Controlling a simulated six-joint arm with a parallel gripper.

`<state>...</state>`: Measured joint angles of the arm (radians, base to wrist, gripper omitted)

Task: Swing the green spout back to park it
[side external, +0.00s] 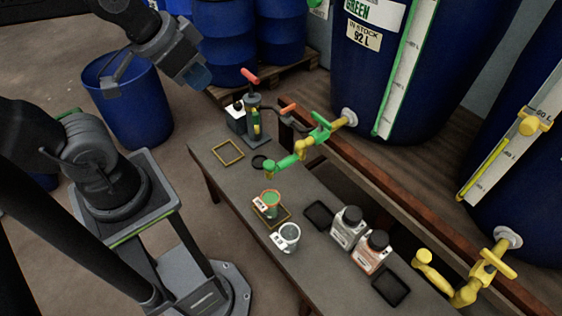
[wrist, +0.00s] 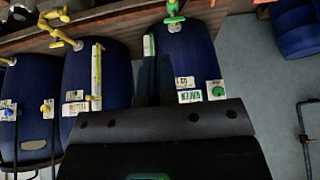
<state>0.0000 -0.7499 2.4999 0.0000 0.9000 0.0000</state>
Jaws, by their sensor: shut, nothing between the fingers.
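The green spout (side external: 285,162) reaches out from its yellow-and-green tap (side external: 320,132) on the blue GREEN vat (side external: 410,60). Its nozzle end hangs over the bench, on the side of a cup with green contents (side external: 271,203). The spout also shows at the top of the wrist view (wrist: 174,14), partly cut off. My gripper (side external: 200,76) is shut and empty, raised at the upper left, well apart from the spout.
The bench (side external: 225,180) holds a grey-white cup (side external: 285,237), two bottles (side external: 348,227), dark trays and a yellow square outline (side external: 228,152). A hand pump with a red handle (side external: 250,76) stands at its far end. A yellow spout (side external: 435,270) is at lower right. A blue barrel (side external: 130,100) stands on the floor.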

